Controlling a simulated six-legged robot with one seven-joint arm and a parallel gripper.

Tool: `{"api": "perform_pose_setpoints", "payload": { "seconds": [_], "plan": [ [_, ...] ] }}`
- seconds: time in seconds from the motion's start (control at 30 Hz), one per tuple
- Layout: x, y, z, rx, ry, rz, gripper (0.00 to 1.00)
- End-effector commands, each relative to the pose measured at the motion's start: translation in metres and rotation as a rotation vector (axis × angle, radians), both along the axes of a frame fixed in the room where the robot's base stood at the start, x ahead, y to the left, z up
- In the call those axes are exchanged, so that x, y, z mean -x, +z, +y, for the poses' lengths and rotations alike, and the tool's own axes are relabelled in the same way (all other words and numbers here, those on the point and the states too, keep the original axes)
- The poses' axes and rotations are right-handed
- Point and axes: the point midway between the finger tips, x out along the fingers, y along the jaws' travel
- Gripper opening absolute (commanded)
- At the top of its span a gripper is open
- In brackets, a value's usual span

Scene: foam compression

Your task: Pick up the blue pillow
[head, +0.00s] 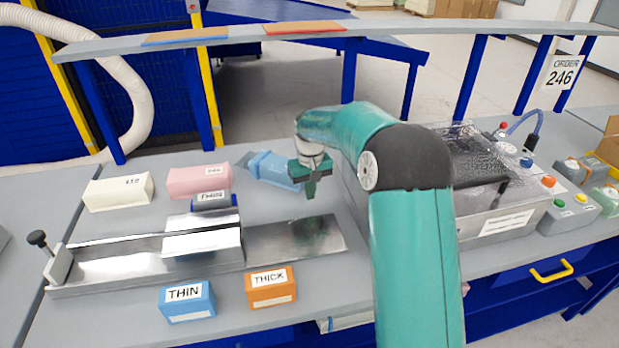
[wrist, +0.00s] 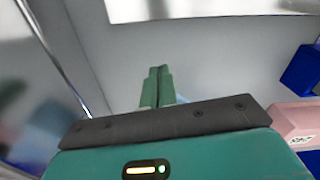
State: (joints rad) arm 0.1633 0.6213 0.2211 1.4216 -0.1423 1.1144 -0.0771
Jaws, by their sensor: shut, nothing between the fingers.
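The blue pillow (head: 268,168) is a light blue, soft-looking piece lying on the grey bench, left of my gripper in the head view. Its right end is partly hidden by my gripper. My gripper (head: 311,194) points down, just right of the pillow and above the bench, shut and empty. In the wrist view the green fingers (wrist: 157,72) are together, and a small light blue patch (wrist: 182,98) shows behind them. I cannot tell the exact height of the fingertips.
A metal slide rig (head: 290,238) is in front, with blue (head: 187,299) and orange (head: 270,287) blocks nearer. A metal chamber (head: 485,220) stands right; a shelf (head: 385,26) runs behind.

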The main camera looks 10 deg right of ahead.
Motion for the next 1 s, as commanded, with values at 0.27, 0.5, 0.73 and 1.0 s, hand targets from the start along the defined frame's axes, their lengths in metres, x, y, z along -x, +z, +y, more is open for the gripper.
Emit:
{"api": "perform_pose_setpoints", "payload": {
  "seconds": [0.27, 0.5, 0.73, 1.0],
  "plan": [
    [-0.022, -0.02, 0.004, 0.0, 0.0, 0.0, 0.0],
    [-0.038, -0.018, 0.007, 0.0, 0.0, -0.001, 0.0],
    [-0.039, -0.018, 0.007, 0.0, 0.0, 0.0, 0.0],
    [-0.047, -0.018, 0.008, 0.0, 0.0, 0.0, 0.0]
  ]
}}
